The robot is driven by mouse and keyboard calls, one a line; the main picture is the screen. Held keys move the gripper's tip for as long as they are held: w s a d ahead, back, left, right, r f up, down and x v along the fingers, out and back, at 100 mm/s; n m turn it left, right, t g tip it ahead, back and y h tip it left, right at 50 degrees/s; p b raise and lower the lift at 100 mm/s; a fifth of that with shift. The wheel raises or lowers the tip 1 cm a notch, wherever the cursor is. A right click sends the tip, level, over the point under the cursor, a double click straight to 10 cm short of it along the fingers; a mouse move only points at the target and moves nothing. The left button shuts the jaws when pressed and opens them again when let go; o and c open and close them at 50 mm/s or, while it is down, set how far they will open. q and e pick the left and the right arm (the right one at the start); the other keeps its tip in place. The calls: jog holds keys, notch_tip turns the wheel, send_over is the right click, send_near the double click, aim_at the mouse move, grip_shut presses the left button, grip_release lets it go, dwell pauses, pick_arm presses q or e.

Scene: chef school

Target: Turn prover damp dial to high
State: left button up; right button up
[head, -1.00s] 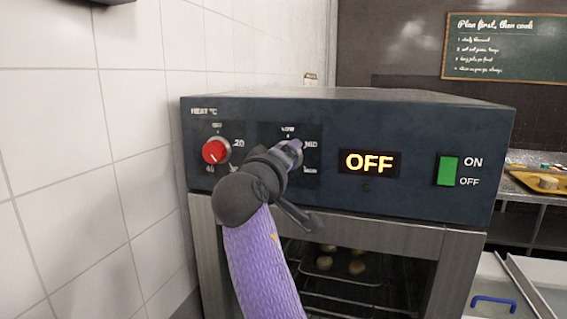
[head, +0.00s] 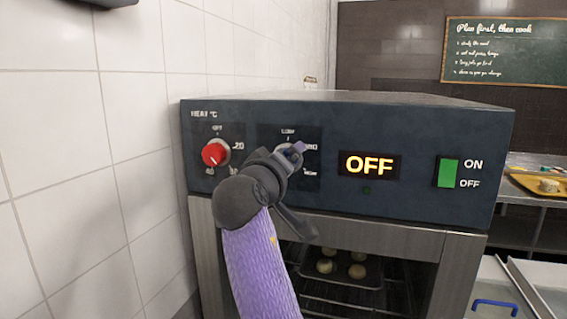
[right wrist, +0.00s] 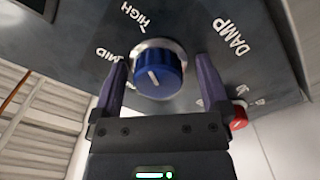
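The blue damp dial (right wrist: 160,76) is on the prover's dark control panel (head: 420,200). In the right wrist view its white pointer line aims up-left, towards the side with the MID and HIGH marks; I cannot tell its exact setting. My right gripper (right wrist: 163,82) is open, with one purple finger on each side of the dial and a visible gap to it. My left gripper is not in view.
The red heat dial (head: 215,153) is left of the damp dial. An OFF display (head: 369,164) and a green ON/OFF switch (head: 447,171) are to the right. Dough balls on a tray (head: 350,282) sit inside the prover below. A tiled wall (head: 80,160) stands close on the left.

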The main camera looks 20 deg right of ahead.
jog(key=b+v, duration=0.3)
jog(key=v, duration=0.7)
